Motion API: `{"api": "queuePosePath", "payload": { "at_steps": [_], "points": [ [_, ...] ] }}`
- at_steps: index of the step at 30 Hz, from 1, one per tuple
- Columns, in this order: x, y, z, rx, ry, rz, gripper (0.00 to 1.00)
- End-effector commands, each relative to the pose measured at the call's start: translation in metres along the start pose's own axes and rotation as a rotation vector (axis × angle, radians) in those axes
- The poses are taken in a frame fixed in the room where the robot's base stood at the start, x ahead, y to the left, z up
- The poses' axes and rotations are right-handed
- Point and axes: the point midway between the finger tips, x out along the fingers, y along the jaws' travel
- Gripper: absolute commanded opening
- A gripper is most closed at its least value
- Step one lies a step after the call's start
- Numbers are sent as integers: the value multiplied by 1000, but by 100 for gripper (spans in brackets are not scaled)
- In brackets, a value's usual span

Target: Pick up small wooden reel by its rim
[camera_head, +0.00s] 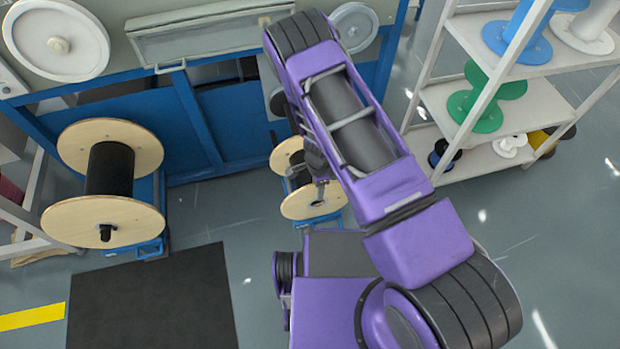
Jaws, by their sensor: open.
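The small wooden reel (298,207) stands near the middle of the view, in front of the blue machine. It has two pale wooden flanges, with dark windings between them, and sits on a small blue stand. My purple arm hides its right side. My gripper (319,190) is small and dark, at the arm's far end, over the right part of the reel's near flange. It is open. I cannot tell whether a finger touches the rim.
A larger wooden reel (75,220) with black windings stands at left. A blue machine (205,120) runs along the back. At right, a white shelf (440,100) holds blue, green and white spools. A black mat (150,300) lies on the grey floor, front left.

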Motion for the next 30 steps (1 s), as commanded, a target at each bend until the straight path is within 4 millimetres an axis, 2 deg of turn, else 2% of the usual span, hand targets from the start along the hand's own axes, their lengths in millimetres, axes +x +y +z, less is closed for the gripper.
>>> {"api": "queuePosePath", "payload": {
  "at_steps": [3,9,17,30],
  "points": [
    [6,-1,0,1,0,-1,48],
    [6,0,0,1,0,-1,46],
    [6,0,0,0,0,-1,0],
    [6,0,0,0,0,-1,0]
  ]
}}
